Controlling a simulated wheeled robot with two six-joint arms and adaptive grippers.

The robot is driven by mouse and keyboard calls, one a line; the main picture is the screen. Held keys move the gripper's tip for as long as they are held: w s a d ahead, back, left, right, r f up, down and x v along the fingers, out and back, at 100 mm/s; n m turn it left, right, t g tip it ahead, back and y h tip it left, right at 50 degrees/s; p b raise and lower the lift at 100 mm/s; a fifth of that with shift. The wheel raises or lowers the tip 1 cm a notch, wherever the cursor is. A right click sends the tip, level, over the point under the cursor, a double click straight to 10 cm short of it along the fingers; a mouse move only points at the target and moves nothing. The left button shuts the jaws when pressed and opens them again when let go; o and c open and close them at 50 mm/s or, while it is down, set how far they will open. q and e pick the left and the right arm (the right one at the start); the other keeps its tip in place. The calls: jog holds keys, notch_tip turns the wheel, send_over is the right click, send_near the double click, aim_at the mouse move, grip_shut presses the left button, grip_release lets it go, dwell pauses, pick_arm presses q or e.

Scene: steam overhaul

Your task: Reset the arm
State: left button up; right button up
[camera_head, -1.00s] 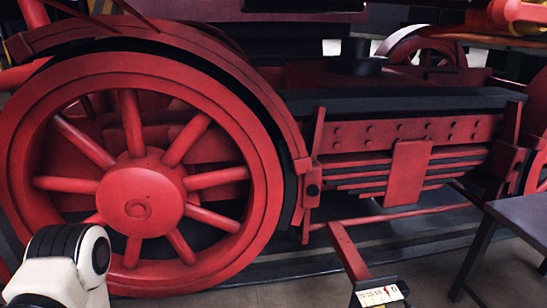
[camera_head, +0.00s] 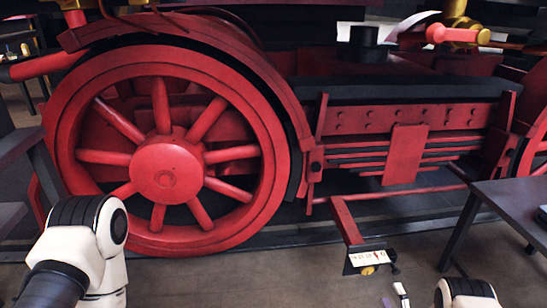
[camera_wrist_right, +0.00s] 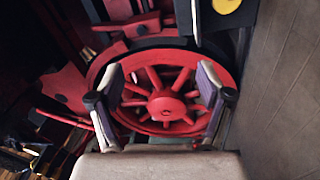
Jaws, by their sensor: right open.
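In the wrist view my right gripper (camera_wrist_right: 159,72) has its two fingers spread wide apart. Nothing is between them, and a red spoked wheel (camera_wrist_right: 165,106) shows beyond the gap. In the head view a white and dark link of my left arm (camera_head: 92,250) shows at the lower left, in front of the wheel's lower left side. My left gripper is outside the picture. A white and black part of my right arm (camera_head: 468,293) shows at the bottom right edge, with small pale and dark parts beside it that are too cut off to read.
The red locomotive wheel (camera_head: 168,172) and a red spring frame (camera_head: 408,150) fill the middle. A red bar (camera_head: 346,222) with a white label (camera_head: 367,257) juts forward. A dark table (camera_head: 505,203) stands at right. Bare floor (camera_head: 270,283) lies in front.

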jog(key=a+r+m+g+p, duration=0.1)
jog(key=a+r+p, duration=0.3)
jog(key=r+p, duration=0.4)
jog(key=a+r+m+g+p, duration=0.25)
jog(key=r+p, duration=0.35)
jog(key=r, duration=0.5)
jog(key=a+r+g+p, duration=0.1)
jog(key=a+r+p, duration=0.3)
jog(key=r+p, duration=0.45)
jog(key=s+a+r+m+g+h+p, duration=0.1)
jog(key=s+m+g+p, duration=0.2)
jog(key=s, duration=1.4)
jog(key=s+a+r+m+g+h+p, duration=0.1)
jog(key=s+r+m+g+p, duration=0.1)
jog(key=s+m+g, duration=0.9)
jog(key=s, duration=0.6)
jog(key=shift+a+r+p, duration=0.15)
jog(key=shift+r+p, duration=0.05)
jog(key=shift+p, duration=0.2)
